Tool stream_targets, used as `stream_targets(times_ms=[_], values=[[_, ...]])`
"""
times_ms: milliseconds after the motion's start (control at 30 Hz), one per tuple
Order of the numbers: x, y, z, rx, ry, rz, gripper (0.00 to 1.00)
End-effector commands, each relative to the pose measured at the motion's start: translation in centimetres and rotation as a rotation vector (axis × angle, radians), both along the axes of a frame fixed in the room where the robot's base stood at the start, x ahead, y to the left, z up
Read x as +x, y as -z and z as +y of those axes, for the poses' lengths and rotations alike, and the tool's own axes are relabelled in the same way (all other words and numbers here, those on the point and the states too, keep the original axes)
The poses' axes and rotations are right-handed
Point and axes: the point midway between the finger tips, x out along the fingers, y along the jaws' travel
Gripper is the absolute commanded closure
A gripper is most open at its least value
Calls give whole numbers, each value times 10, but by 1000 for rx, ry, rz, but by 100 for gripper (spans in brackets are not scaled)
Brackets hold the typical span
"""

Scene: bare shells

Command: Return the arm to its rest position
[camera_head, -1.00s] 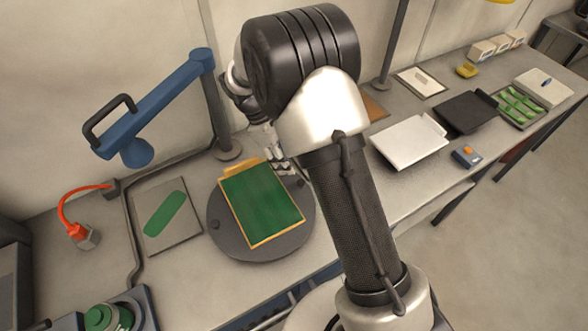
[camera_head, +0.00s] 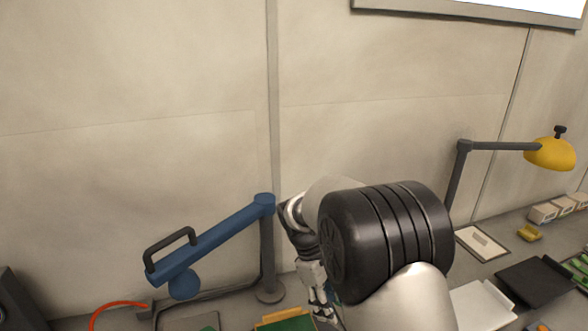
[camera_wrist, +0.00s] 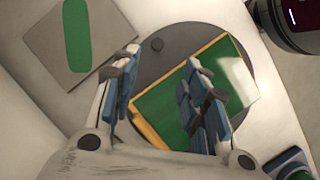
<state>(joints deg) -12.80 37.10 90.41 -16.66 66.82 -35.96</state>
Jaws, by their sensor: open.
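My gripper (camera_wrist: 160,95) is open and empty in the wrist view, with its two blue-padded fingers spread apart. Beyond the fingers lies a green board with an orange-yellow edge (camera_wrist: 222,52) on a round dark turntable (camera_wrist: 185,38). One finger covers part of the board. In the head view my gripper (camera_head: 322,308) points down near the bottom edge, beside the visible corner of the green board (camera_head: 288,323). My arm's large black joint fills the lower middle of the head view.
A blue arm with a black handle (camera_head: 215,238) stands left of my arm. A yellow lamp (camera_head: 550,153) stands at the right. White (camera_head: 480,305) and black (camera_head: 535,280) trays lie on the bench at right. A grey plate with a green oval (camera_wrist: 78,35) lies beside the turntable.

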Motion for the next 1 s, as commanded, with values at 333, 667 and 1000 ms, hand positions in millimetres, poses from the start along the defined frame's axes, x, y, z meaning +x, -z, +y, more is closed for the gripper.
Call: stream_targets(times_ms=[333,667,1000], values=[[-83,-110,-27,123,344,-273,59],[-190,-147,-41,272,690,-518,59],[-257,-133,-41,394,926,-669,59]])
